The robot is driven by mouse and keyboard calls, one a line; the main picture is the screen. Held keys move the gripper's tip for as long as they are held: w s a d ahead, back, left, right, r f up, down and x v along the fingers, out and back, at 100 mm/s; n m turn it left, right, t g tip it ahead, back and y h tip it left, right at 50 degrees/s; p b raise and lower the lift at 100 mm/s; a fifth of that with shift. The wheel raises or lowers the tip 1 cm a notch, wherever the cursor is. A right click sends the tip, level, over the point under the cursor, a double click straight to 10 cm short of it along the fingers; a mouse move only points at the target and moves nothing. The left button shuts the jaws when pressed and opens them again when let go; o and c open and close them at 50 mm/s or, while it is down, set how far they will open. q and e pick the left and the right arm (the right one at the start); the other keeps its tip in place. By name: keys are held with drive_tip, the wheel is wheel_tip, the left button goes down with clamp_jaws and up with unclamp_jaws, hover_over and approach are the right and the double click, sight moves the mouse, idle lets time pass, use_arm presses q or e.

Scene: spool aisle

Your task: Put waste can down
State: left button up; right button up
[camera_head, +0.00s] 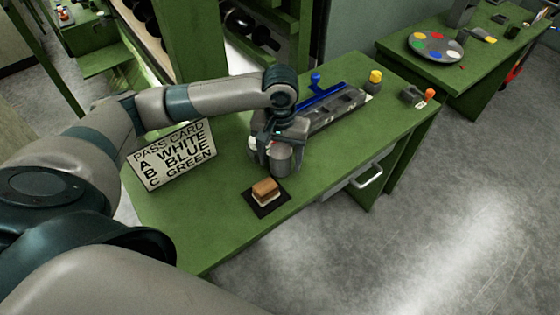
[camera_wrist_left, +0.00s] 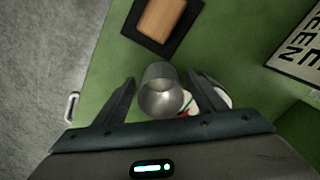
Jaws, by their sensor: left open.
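The waste can (camera_head: 279,161), a small grey metal cylinder, is at my left gripper (camera_head: 281,147) over the green table (camera_head: 215,225). In the left wrist view the can (camera_wrist_left: 160,92) lies between the two spread fingers of my left gripper (camera_wrist_left: 163,82), with a visible gap on both sides. I cannot tell whether its base is fully on the table. My gripper hides part of it in the head view. My right gripper is not in view.
A brown block on a black mat (camera_head: 279,207) is close to the can. A pass card sign (camera_head: 173,155) stands left. A grey tray with a blue tool (camera_head: 320,90) and a yellow-topped jar (camera_head: 375,81) are behind. White round items (camera_wrist_left: 216,98) lie beside the can.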

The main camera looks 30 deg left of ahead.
use_arm(q)
wheel_tip(320, 180, up, 6)
drive_tip(key=shift+f+b, duration=0.2)
drive_tip(key=shift+b, duration=0.2)
wheel_tip(320, 180, up, 5)
drive_tip(key=shift+r, duration=0.15)
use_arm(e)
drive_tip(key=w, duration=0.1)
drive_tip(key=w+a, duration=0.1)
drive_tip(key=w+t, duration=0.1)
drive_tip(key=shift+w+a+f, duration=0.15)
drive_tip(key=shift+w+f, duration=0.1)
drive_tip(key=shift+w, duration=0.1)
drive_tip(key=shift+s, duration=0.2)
